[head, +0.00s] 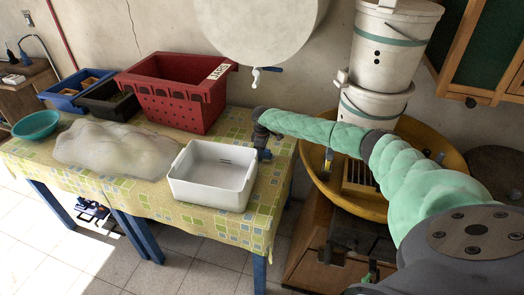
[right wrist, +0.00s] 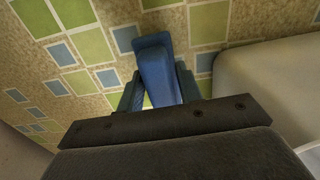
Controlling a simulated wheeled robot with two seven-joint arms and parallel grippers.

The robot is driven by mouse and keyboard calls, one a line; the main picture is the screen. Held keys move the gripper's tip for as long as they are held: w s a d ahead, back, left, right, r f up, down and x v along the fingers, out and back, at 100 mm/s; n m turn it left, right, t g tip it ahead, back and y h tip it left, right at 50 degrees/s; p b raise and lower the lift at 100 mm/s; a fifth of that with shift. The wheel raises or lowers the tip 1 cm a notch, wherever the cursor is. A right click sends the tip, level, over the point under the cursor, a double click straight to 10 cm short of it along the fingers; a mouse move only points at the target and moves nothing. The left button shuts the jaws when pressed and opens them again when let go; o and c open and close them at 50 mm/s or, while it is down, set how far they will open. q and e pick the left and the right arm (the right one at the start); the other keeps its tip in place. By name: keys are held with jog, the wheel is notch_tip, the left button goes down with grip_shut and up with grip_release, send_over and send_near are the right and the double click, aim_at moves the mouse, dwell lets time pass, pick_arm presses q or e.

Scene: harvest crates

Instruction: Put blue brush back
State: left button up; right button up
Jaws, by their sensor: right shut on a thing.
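My right gripper (head: 263,139) is over the right part of the tiled tablecloth, just beyond the right side of the white tray (head: 210,188). It points down. In the right wrist view the gripper (right wrist: 160,88) is shut on the blue brush (right wrist: 154,62), whose blue body shows between the two fingers. Only a little of the blue brush (head: 265,155) shows below the gripper in the head view. I cannot tell whether it touches the cloth. The brush's lower part is hidden. My left gripper is not in view.
A red crate (head: 172,98), a black crate (head: 107,103) and a blue crate (head: 67,97) stand along the back of the table. A clear plastic heap (head: 115,150) and a teal bowl (head: 36,125) lie left. A yellow basin (head: 450,160) with white buckets (head: 372,108) stands right.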

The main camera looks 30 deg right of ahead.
jog(key=shift+f, duration=0.1)
jog(key=shift+f, duration=0.3)
jog(key=o, duration=1.1)
jog(key=shift+b, duration=0.35)
